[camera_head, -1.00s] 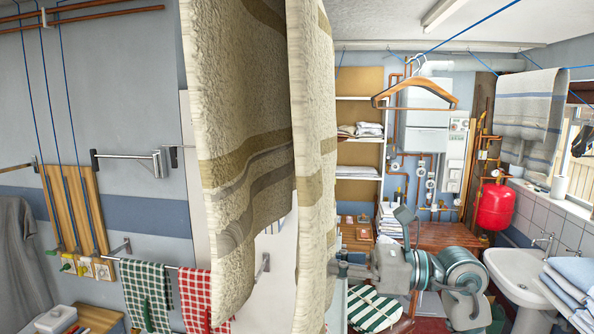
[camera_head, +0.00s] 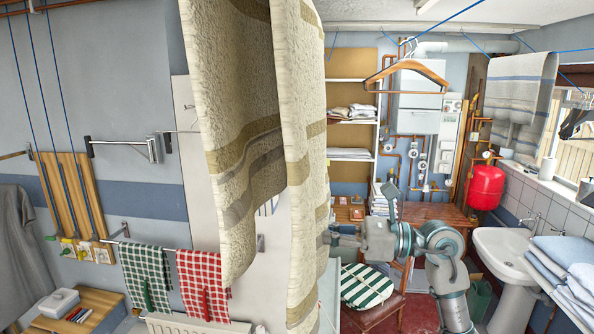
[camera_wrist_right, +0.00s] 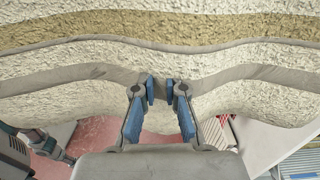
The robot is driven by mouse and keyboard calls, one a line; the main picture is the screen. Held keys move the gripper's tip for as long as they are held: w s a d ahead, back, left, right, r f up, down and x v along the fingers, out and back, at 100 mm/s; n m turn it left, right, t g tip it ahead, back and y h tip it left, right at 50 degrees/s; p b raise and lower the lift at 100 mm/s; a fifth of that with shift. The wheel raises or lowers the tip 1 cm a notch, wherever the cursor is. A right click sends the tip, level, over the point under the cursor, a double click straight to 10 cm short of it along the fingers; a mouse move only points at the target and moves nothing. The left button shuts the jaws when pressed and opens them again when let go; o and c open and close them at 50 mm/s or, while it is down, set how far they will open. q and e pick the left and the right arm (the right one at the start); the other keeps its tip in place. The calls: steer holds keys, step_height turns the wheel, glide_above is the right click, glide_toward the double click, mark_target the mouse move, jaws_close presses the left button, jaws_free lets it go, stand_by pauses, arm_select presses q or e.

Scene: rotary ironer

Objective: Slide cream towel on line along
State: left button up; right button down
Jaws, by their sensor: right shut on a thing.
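The cream towel (camera_head: 240,110), with olive and grey bands, hangs in two layers close in front of me in the head view. Its top and the line directly above it are out of frame. My right arm comes from the lower right to the near layer's right edge; its gripper is mostly hidden there. In the right wrist view, my right gripper (camera_wrist_right: 161,92) has blue-padded fingers a small gap apart, shut on the towel (camera_wrist_right: 240,52) near a grey stripe. A grey, teal-edged mechanism (camera_wrist_right: 45,145) at lower left may be my left gripper; its jaws are unclear.
Blue line (camera_head: 450,22) runs overhead at right, with a wooden hanger (camera_head: 405,80) and a grey striped towel (camera_head: 518,95). Checked towels (camera_head: 203,283) hang on a wall rail at left. A chair with a striped cushion (camera_head: 366,286) and a sink (camera_head: 505,255) stand at right.

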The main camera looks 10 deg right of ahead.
mark_target(315, 200)
steer(key=w+d+f+p, duration=0.1)
steer(key=w+d+p, duration=0.1)
steer(key=w, duration=0.8)
steer(key=shift+w+d, duration=0.2)
steer(key=shift+d, duration=0.35)
stand_by(0.5)
steer(key=shift+w+d, duration=0.3)
steer(key=shift+w, duration=0.65)
steer(key=shift+w+d, duration=0.25)
steer(key=shift+w, duration=0.75)
steer(key=shift+w+d, duration=0.3)
steer(key=shift+w, duration=0.65)
